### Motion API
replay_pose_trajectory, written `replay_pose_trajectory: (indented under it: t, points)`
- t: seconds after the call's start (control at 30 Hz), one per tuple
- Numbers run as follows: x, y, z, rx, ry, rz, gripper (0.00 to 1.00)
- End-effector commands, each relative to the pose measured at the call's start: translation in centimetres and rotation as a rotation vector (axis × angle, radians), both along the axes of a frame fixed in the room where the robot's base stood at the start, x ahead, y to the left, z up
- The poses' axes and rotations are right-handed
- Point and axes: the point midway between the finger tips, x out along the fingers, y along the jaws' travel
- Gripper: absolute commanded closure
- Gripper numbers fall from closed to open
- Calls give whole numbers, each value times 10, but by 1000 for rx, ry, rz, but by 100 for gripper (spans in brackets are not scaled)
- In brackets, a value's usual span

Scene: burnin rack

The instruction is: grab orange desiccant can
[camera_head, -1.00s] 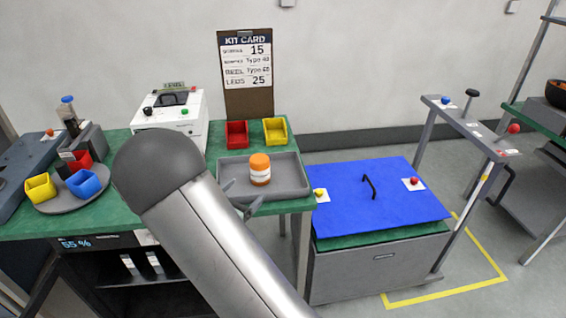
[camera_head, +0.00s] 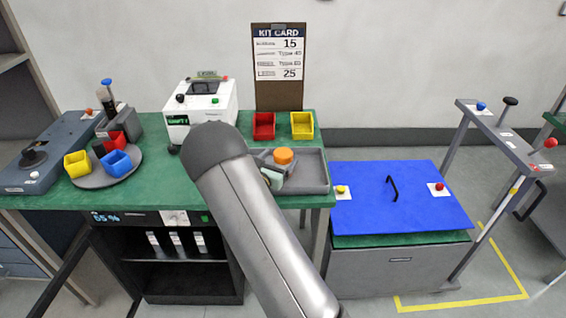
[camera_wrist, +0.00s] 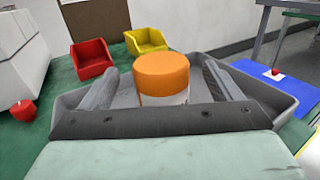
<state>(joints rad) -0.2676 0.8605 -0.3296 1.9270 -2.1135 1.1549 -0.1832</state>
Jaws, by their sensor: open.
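The orange desiccant can (camera_head: 284,156) has an orange lid and a white lower body. It stands upright in the grey tray (camera_head: 315,175) on the green bench. In the wrist view the can (camera_wrist: 162,75) is in the middle, between the two fingers of my open gripper (camera_wrist: 165,88). A gap shows between the can and each finger. The can's lower part is hidden behind the gripper's palm. In the head view my gripper (camera_head: 272,174) is at the tray's left side, partly hidden by my arm.
A red bin (camera_head: 264,126) and a yellow bin (camera_head: 302,125) stand just behind the tray. A white machine (camera_head: 202,108) is to the left, and a turntable (camera_head: 105,172) with small bins is farther left. A blue-topped box (camera_head: 400,205) stands right of the bench.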

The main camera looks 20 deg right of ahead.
Motion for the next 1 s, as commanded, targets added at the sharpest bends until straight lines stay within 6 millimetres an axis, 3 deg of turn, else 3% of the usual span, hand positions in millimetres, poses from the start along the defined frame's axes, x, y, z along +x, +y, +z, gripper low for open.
replay_pose_trajectory:
  t: [0.3, 0.6, 0.67, 0.8, 1.0]
  points:
    - [29, -37, 1, -1, -1, -2, 15]
    - [32, -41, 0, -1, -1, -1, 15]
    - [32, -41, 0, -1, -1, -1, 29]
    - [32, -41, 0, -1, -1, -1, 68]
    - [32, -41, 1, -2, -1, -1, 70]
